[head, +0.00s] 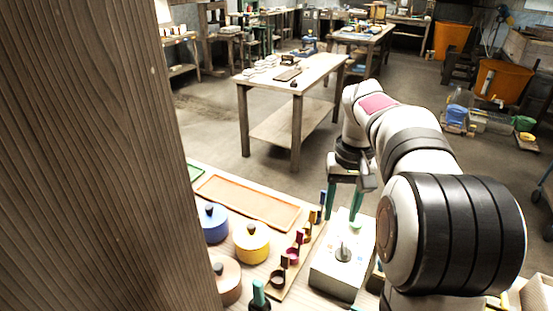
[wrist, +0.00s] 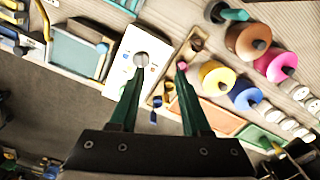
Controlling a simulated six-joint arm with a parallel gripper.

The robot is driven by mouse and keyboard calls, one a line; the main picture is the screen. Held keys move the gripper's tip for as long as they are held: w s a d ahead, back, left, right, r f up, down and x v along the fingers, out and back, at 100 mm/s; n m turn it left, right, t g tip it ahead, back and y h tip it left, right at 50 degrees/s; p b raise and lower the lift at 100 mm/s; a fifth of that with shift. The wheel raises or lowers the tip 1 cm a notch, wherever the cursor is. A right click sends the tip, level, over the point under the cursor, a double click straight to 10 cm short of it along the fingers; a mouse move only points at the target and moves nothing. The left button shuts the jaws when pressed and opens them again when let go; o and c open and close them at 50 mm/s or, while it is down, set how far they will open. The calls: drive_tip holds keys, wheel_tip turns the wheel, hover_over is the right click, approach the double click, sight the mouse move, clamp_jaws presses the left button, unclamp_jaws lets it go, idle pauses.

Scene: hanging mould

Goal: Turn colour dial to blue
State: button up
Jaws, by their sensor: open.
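A white box (head: 335,268) with a grey round knob (head: 343,253) on its top stands on the bench; this appears to be the colour dial. The box (wrist: 124,75) and its knob (wrist: 141,59) also show in the wrist view. Small coloured marks lie around the knob, but I cannot tell which one it points to. My gripper (head: 343,208) is open, its green fingers pointing down over the far end of the box. In the wrist view my gripper (wrist: 160,70) shows its fingers spread, with the left fingertip near the knob. Nothing is between the fingers.
A rack (head: 287,277) of small colour-tipped pieces stands left of the box. Lidded pots, blue (head: 212,222), yellow (head: 251,243) and brown (head: 227,280), stand farther left. An orange tray (head: 249,201) lies behind them. A wooden post (head: 90,160) blocks the left side of the head view.

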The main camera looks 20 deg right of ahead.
hover_over(345, 249)
drive_tip(key=f, duration=0.2)
wheel_tip(345, 249, down, 15)
drive_tip(key=shift+d+f, duration=0.1)
drive_tip(key=shift+f, duration=0.05)
clamp_jaws()
